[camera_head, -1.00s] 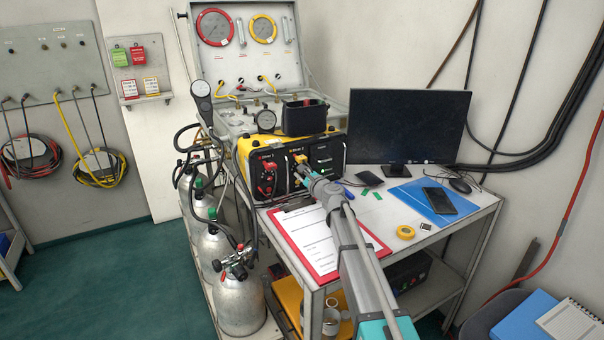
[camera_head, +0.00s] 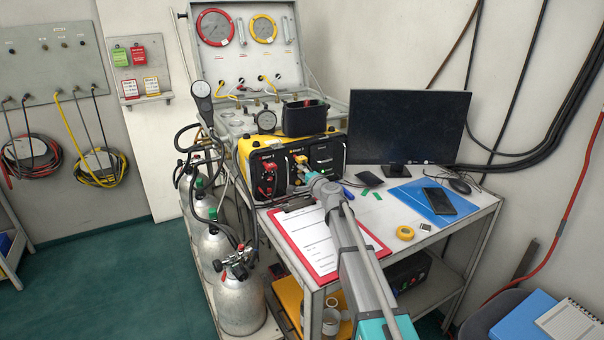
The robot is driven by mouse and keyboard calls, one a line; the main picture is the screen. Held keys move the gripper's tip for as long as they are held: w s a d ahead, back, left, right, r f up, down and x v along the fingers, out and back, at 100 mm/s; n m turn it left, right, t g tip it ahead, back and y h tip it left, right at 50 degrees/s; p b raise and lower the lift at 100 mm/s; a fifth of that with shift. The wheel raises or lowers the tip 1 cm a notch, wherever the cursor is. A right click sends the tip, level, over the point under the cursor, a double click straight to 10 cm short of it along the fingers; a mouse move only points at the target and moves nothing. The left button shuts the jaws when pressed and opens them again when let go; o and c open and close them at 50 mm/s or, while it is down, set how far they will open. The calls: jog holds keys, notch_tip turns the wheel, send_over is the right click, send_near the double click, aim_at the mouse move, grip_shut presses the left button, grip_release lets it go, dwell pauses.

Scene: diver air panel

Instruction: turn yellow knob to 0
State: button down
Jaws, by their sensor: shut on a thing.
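The yellow knob (camera_head: 300,159) is on the front of the black and yellow panel box (camera_head: 263,151), in the middle section under a "Diver 2" label. My gripper (camera_head: 302,170) is at this knob, with my arm reaching up from the lower right. The fingers are small and partly hidden by my wrist; they look closed on the knob. The knob's pointer and any 0 mark are too small to read. A red knob (camera_head: 268,167) is on the section to the left, apart from my gripper.
A monitor (camera_head: 407,127) stands right of the box. A red clipboard (camera_head: 321,272) lies under my forearm. A yellow tape roll (camera_head: 405,233), blue folder (camera_head: 422,203) and phone (camera_head: 439,201) lie on the table. Gas cylinders (camera_head: 240,300) and hoses stand at the left.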

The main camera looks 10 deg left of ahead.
jog(key=shift+n, duration=0.9)
jog(key=shift+a, duration=0.1)
jog(key=shift+c, duration=2.2)
grip_release()
